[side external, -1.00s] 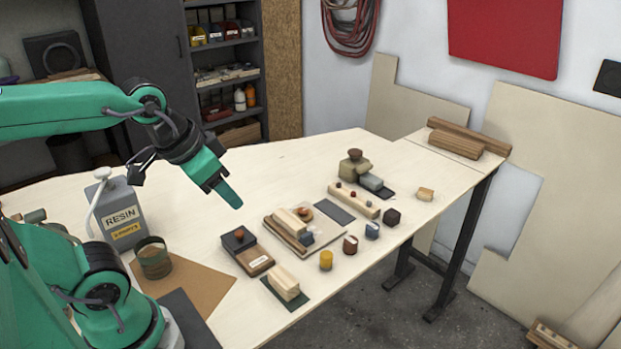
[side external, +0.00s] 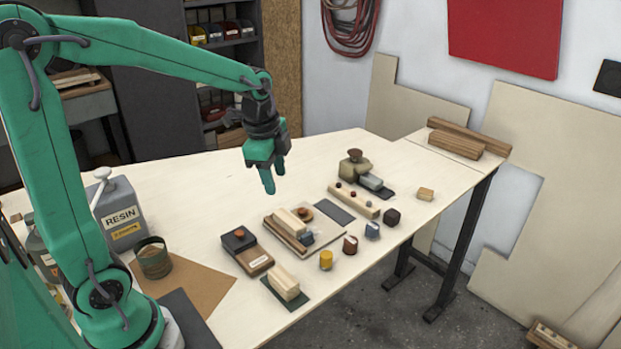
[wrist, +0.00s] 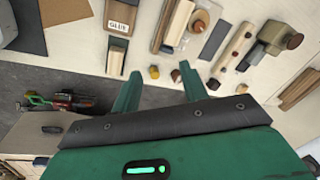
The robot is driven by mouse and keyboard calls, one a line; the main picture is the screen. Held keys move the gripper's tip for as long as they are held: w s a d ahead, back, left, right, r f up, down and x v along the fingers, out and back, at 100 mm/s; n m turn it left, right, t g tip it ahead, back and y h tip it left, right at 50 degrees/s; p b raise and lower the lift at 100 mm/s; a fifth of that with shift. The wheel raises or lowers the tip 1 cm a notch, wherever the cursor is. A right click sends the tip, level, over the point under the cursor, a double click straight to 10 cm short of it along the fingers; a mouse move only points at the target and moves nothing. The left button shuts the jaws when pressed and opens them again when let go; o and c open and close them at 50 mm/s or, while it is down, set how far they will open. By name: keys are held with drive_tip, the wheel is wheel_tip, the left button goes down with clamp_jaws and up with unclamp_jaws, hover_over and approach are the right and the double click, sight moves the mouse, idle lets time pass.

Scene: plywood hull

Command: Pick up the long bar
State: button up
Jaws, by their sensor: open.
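Several pieces could be called a long bar, and I cannot tell which is meant. A pale wooden bar (side external: 353,201) with small dark and red knobs lies on the table, right of the middle; it also shows in the wrist view (wrist: 233,54). A long brown beam (side external: 485,136) lies at the far right end behind a shorter brown block (side external: 456,146). My gripper (side external: 275,183) is open and empty, pointing down above the table, left of and well above the knobbed bar. In the wrist view its two fingers (wrist: 159,72) are spread with nothing between them.
Near the knobbed bar are a tray (side external: 327,238) with wooden blocks, a dark-topped box (side external: 247,252), a pale block (side external: 284,283) on a green mat, a yellow peg (side external: 326,260) and a dark cube (side external: 392,216). The back of the table is clear.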

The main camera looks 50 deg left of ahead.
sight(289, 218)
drive_tip(key=w+a+f+m, duration=0.1)
drive_tip(key=w+f+m, duration=0.1)
drive_tip(key=f, duration=0.1)
drive_tip(key=w+a+f+m+g, duration=0.1)
drive_tip(key=w+f+m, duration=0.1)
drive_tip(key=f, duration=0.1)
drive_tip(key=w+a+f+m+g, duration=0.1)
drive_tip(key=w+a+f+m, duration=0.1)
drive_tip(key=f, duration=0.1)
drive_tip(key=shift+w+a, duration=0.1)
drive_tip(key=shift+w, duration=0.15)
drive_tip(key=shift+f, duration=1.35)
drive_tip(key=shift+f, duration=0.1)
drive_tip(key=shift+a+f, duration=0.1)
drive_tip(key=shift+f, duration=2.4)
drive_tip(key=c, duration=0.8)
